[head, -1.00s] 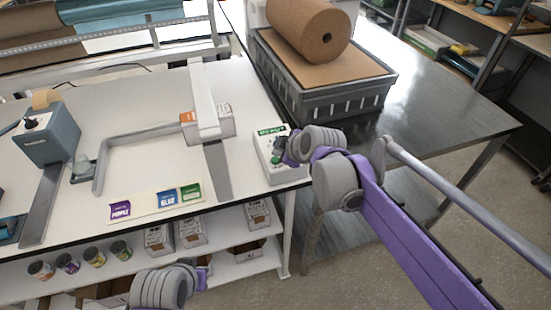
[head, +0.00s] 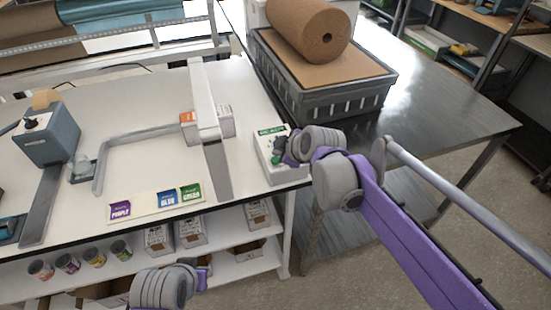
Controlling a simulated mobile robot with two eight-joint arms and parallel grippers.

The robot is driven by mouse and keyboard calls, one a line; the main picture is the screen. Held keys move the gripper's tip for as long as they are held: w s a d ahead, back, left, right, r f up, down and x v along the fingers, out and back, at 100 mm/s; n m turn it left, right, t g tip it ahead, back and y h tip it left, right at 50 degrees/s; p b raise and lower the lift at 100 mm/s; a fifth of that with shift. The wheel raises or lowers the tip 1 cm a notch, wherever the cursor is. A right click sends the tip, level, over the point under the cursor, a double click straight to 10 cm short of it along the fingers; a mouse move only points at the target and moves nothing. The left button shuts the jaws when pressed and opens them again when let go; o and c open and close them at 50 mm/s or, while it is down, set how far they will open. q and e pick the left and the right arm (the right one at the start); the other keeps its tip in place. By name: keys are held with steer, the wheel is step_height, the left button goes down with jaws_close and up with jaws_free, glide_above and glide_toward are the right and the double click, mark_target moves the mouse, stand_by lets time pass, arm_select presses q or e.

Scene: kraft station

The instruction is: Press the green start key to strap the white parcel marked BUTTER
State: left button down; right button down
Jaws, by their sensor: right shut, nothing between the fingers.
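A white parcel (head: 226,121) with an orange patch on its left end sits on the white bench under the pale strapping arch (head: 204,95). The arch hides its middle, and I cannot read a BUTTER mark. A white control box (head: 266,158) with a green READY sign (head: 272,131) stands at the bench's right edge. A green key (head: 276,160) shows partly beside my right gripper (head: 281,150). My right gripper is shut and empty over the box; whether it touches the key is unclear. My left gripper (head: 203,275) is low in front of the shelf, mostly hidden by its wrist.
A grey crate (head: 330,104) with a brown paper roll stands on the metal table to the right. A bent grey rail (head: 138,135) and a blue-grey machine (head: 50,137) are at left.

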steer(key=shift+f, duration=0.15)
steer(key=shift+f, duration=0.3)
steer(key=shift+f+b, duration=0.3)
steer(key=shift+f, duration=0.15)
stand_by(0.6)
steer(key=shift+r, duration=0.15)
steer(key=shift+r+p, duration=0.6)
steer(key=shift+r, duration=0.2)
steer(key=shift+f, duration=0.1)
